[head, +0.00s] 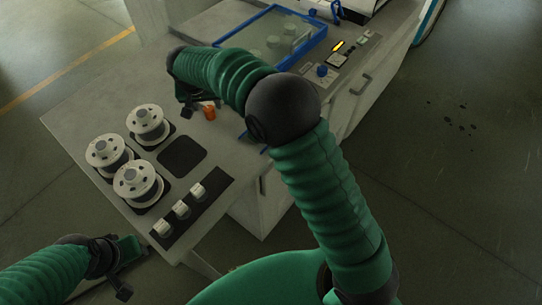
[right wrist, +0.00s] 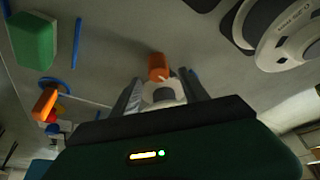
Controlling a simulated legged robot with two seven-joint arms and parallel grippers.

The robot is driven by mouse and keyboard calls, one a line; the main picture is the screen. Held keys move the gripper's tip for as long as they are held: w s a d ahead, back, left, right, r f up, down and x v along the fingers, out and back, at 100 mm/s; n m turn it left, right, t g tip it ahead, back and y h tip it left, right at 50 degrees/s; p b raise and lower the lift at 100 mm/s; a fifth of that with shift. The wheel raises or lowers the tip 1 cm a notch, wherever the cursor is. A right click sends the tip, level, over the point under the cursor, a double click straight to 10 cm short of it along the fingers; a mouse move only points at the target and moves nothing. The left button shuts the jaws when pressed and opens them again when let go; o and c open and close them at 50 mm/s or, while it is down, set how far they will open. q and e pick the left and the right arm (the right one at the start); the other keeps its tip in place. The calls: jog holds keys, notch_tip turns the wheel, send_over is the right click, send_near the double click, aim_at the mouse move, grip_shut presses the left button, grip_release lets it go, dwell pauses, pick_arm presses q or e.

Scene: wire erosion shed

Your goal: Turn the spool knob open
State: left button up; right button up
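A small orange part (head: 208,112) stands on the grey worktop right beside my right gripper (head: 193,106). In the right wrist view the orange part (right wrist: 157,66) shows just beyond a pale rounded piece (right wrist: 162,93). That piece lies between the two spread fingers of the right gripper (right wrist: 163,90); contact with them cannot be told. Which part is the spool knob is not clear. Three white spools (head: 147,122) stand at the left of the worktop. My left gripper (head: 123,272) is at the lower left, off the worktop, its finger opening unclear.
Several small white pieces (head: 181,210) sit on a dark strip at the front edge. An empty dark pad (head: 181,157) lies behind them.

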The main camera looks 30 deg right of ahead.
jog(key=v, duration=1.3)
jog(key=s+d+f+n+p, duration=0.1)
jog(key=s+d+f+p, duration=0.1)
jog(key=s, duration=0.5)
jog(key=s+d+f+n+g+y+p, duration=0.1)
jog(key=s+d+f+n+p, duration=0.1)
jog(key=s+p, duration=0.3)
jog(key=s+d+f+n+p, duration=0.1)
jog(key=s+d+f+p, duration=0.1)
jog(key=s, duration=0.9)
jog(key=shift+s+d+f+g+y+p, duration=0.2)
jog(key=shift+s+d+g+y+p, duration=0.15)
jog(key=shift+d+p, duration=0.6)
jog(key=shift+w+d, duration=0.15)
jog(key=shift+d, duration=0.1)
